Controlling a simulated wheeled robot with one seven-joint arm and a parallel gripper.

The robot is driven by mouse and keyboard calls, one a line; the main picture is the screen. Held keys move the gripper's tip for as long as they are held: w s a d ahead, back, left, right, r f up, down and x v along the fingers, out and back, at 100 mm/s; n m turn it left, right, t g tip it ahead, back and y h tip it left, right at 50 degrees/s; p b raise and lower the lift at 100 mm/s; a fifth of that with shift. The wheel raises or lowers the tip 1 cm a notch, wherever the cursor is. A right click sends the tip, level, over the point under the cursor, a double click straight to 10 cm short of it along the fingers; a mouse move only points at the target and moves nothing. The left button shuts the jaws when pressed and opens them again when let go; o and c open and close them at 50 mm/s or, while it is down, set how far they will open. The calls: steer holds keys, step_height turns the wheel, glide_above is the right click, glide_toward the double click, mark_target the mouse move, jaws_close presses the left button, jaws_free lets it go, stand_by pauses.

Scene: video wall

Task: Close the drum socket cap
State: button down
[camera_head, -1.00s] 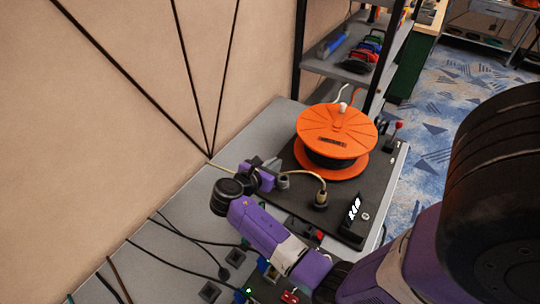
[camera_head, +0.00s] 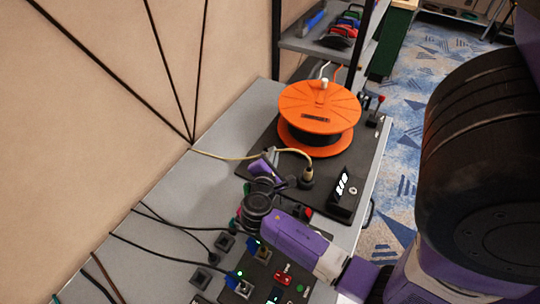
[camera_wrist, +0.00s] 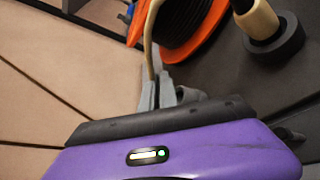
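The orange cable drum (camera_head: 319,101) stands on a black board on the grey bench. Its edge also shows in the wrist view (camera_wrist: 205,40). I cannot make out the drum socket cap in either view. A beige cable plug (camera_head: 307,175) stands upright in a black round socket in front of the drum; they show large at the upper right of the wrist view (camera_wrist: 262,22). My gripper (camera_head: 288,183) is left of this plug. In the wrist view its grey fingertips (camera_wrist: 160,88) look shut together, with the beige cable passing right behind or at them.
The beige cable (camera_head: 240,157) runs from the wall past my gripper to the plug. Black cables, grey sockets and a board with coloured parts (camera_head: 268,275) lie nearer. A shelf (camera_head: 325,48) stands behind.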

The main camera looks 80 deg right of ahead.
steer(key=shift+s+f+m+b, duration=0.15)
steer(key=shift+f+m+b, duration=0.15)
steer(key=shift+m+b, duration=0.15)
steer(key=shift+a, duration=0.1)
steer(key=c, duration=1.6)
jaws_free()
steer(key=shift+c, duration=0.2)
steer(key=b+v, duration=0.1)
steer(key=v, duration=0.6)
steer(key=shift+s+a, duration=0.15)
steer(key=shift+a, duration=0.2)
steer(key=shift+r, duration=0.1)
